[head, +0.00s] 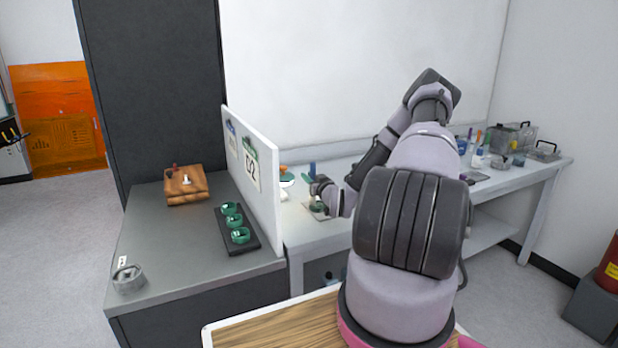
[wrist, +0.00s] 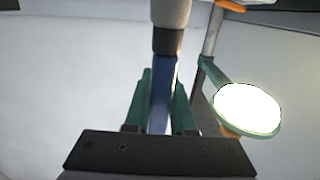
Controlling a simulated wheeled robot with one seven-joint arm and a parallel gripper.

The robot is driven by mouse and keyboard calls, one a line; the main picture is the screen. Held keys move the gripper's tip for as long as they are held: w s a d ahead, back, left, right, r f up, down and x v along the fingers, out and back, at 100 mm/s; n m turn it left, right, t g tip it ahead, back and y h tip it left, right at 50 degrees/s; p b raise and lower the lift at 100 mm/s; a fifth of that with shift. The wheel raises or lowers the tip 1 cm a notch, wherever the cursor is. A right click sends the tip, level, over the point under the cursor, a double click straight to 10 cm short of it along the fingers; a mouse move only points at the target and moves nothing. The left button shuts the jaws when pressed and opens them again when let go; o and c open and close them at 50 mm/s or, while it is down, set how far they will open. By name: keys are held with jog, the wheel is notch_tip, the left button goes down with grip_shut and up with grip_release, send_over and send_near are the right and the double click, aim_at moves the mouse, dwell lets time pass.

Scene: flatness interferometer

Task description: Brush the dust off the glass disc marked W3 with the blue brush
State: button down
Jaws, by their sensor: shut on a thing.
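My gripper (wrist: 160,92) is shut on the blue brush (wrist: 162,92), between its green fingers in the wrist view. The brush's dark collar and pale grey end point away from the gripper. In the head view my gripper (head: 322,190) is over the white bench, just above a small pale pad (head: 316,210). A small round thing (head: 318,206) shows there, partly hidden by the gripper; I cannot tell whether they touch. Three green rings (head: 240,235) sit in a black tray (head: 262,247) on the grey bench. I cannot read a W3 mark anywhere.
A white upright panel (head: 262,185) divides the grey bench from the white bench. A green-armed lamp with a bright disc (wrist: 247,110) stands close right of the brush. Bottles and clear boxes crowd the right end.

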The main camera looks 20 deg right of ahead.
jog(key=shift+f, duration=0.1)
jog(key=shift+s+d, duration=0.1)
jog(key=shift+d, duration=0.05)
jog(key=shift+s+d, duration=0.15)
jog(key=shift+d, duration=0.05)
jog(key=shift+s+d, duration=0.3)
jog(key=shift+d, duration=0.05)
jog(key=shift+s+d+f, duration=0.1)
jog(key=shift+s+d, duration=0.05)
jog(key=shift+d, duration=0.05)
dwell(0.3)
jog(key=shift+d, duration=0.1)
jog(key=shift+s+d, duration=0.15)
jog(key=shift+s, duration=0.05)
dwell(0.3)
